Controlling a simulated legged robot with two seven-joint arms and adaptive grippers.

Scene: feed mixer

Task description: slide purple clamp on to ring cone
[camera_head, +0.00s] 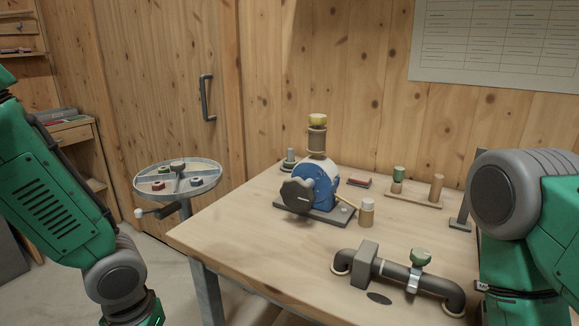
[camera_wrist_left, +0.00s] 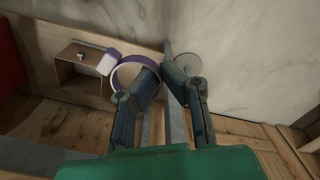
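The purple clamp (camera_wrist_left: 126,65), a ring with a pale block on its left side, shows in the left wrist view. My left gripper (camera_wrist_left: 165,72) has its fingertips close together at the right side of the ring and appears to pinch it there. The far side of the grip is partly hidden by the left finger. The left gripper and the clamp are outside the head view. My right gripper is not in view; only its arm shows at the right. I cannot tell surely which thing is the ring cone; a small upright post on a round base (camera_head: 290,160) stands at the table's back left.
A wooden table (camera_head: 235,237) bears a blue machine (camera_head: 317,187), a small jar (camera_head: 367,212), a pegged board (camera_head: 413,199) and a dark pipe with a green-knobbed clamp (camera_head: 395,272). A round tray table (camera_head: 148,182) with several small parts stands left. The table's front left is clear.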

